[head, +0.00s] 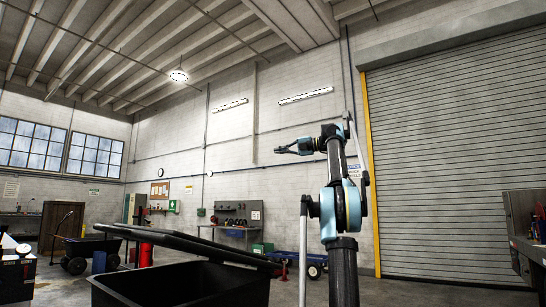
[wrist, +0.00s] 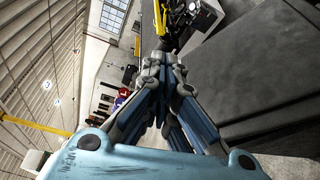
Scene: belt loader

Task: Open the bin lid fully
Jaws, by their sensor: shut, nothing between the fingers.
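The black bin (head: 185,285) stands low in the head view, cut off by the bottom edge. Its black lid (head: 200,241) is raised off the rim and tilted, higher at the left and lower at the right. A large dark flat panel (wrist: 240,75) fills the right of the wrist view; it looks like the lid. My gripper (head: 279,150) is up above the bin in the head view, pointing left, clear of the lid there. In the wrist view my gripper (wrist: 160,30) has its fingers together, with nothing held.
A dark wheelbarrow (head: 85,252) and a red cylinder (head: 146,254) stand to the left behind the bin. A blue cart (head: 300,262) is behind it to the right. A roller door (head: 455,150) closes the right wall. The air around my gripper looks free.

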